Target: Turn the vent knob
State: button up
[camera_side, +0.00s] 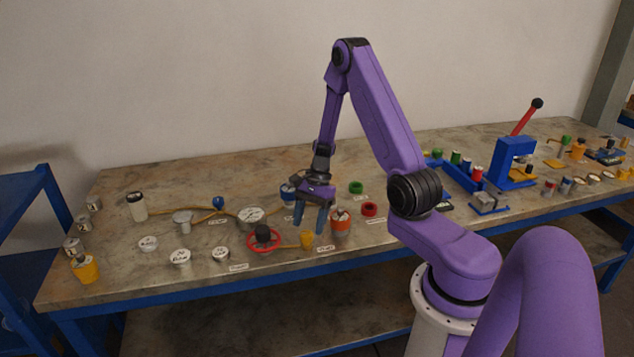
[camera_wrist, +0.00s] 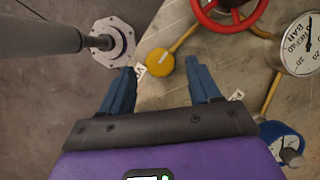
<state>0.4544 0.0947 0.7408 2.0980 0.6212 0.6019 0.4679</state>
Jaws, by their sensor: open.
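The vent knob appears to be the small yellow knob (camera_side: 306,240) near the table's front edge, beside a white label too small to read surely. In the wrist view the yellow knob (camera_wrist: 160,62) has a light mark on top and a thin yellow pipe running up from it. A label starting with V lies beside it. My gripper (camera_side: 310,223) is open and empty, pointing down just above the knob. In the wrist view the knob shows between and slightly beyond the fingertips of my gripper (camera_wrist: 164,76). I cannot tell whether they touch it.
A red handwheel (camera_side: 265,238) stands left of the knob. An orange vessel (camera_side: 340,226) stands close on the right. A round gauge (camera_wrist: 300,45) and a blue flanged part (camera_wrist: 282,142) lie right in the wrist view. The table's front edge is near.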

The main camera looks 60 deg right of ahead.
jog(key=v, duration=1.4)
jog(key=shift+r, duration=0.4)
jog(key=r+n+g+h, duration=0.1)
jog(key=r+n, duration=0.1)
jog(key=n, duration=0.4)
send_over(304, 236)
jog(key=s+a+r+n+h, duration=0.2)
jog(key=s+a+n, duration=0.3)
jog(key=a+n, duration=0.4)
jog(key=s+a+n, duration=0.4)
jog(key=s+n, duration=0.4)
jog(key=s, duration=0.1)
jog(key=s+a+r+n+t+h, duration=0.1)
jog(key=s+a+n, duration=0.3)
jog(key=s+n, duration=0.3)
jog(key=shift+s+a+n, duration=0.2)
jog(key=shift+s+n, duration=0.2)
jog(key=shift+s, duration=0.65)
